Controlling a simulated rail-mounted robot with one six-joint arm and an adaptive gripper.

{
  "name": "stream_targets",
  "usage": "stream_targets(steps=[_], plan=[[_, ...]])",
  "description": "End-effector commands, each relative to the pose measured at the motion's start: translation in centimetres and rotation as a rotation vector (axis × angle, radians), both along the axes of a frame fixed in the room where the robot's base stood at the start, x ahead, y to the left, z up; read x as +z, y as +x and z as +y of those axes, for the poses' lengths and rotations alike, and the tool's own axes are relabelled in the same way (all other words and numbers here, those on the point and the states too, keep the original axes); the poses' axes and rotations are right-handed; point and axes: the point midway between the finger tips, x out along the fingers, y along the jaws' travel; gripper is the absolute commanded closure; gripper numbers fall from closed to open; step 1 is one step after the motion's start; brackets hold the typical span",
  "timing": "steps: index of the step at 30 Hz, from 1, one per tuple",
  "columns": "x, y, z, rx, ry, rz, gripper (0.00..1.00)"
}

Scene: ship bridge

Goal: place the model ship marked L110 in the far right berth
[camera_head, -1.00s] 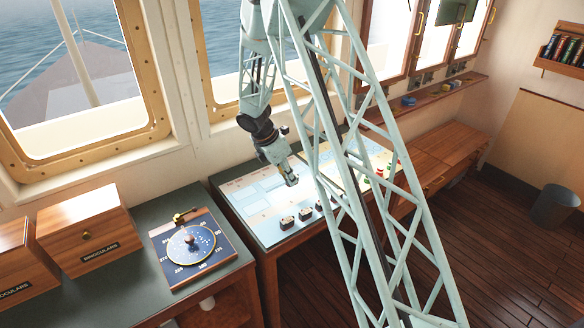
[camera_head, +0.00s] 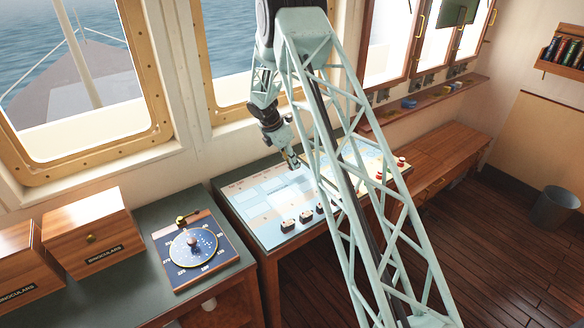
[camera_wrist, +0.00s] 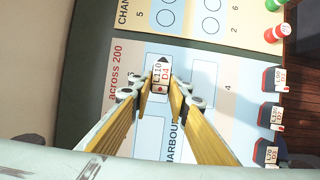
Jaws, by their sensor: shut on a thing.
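My gripper (camera_wrist: 161,82) is shut on the model ship marked L110 (camera_wrist: 160,75), which also bears D4. The ship sits between the two yellow fingers, its dark pointed end toward the top of the wrist view. It is over the harbour chart (camera_wrist: 190,130), within or just above a white outlined berth at the upper left; I cannot tell whether it touches the chart. Another outlined berth (camera_wrist: 205,75) lies to its right and one (camera_wrist: 150,135) below it, both empty where visible. In the head view my gripper (camera_head: 294,165) is over the chart's far part.
Several other dark model ships (camera_wrist: 270,115) with white labels stand along the chart's near side. A compass-like dial board (camera_head: 192,245) and a binoculars box (camera_head: 88,230) are on the left desk.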

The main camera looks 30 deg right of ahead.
Motion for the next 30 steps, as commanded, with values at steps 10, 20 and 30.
stream_targets(steps=[10,20,30], plan=[[-0.1,0.6,-0.4,0.001,0.000,0.002,0.92],[-1.0,0.6,-0.3,0.001,0.000,0.001,0.92],[-3.5,0.6,-0.3,0.001,0.000,0.000,0.92]])
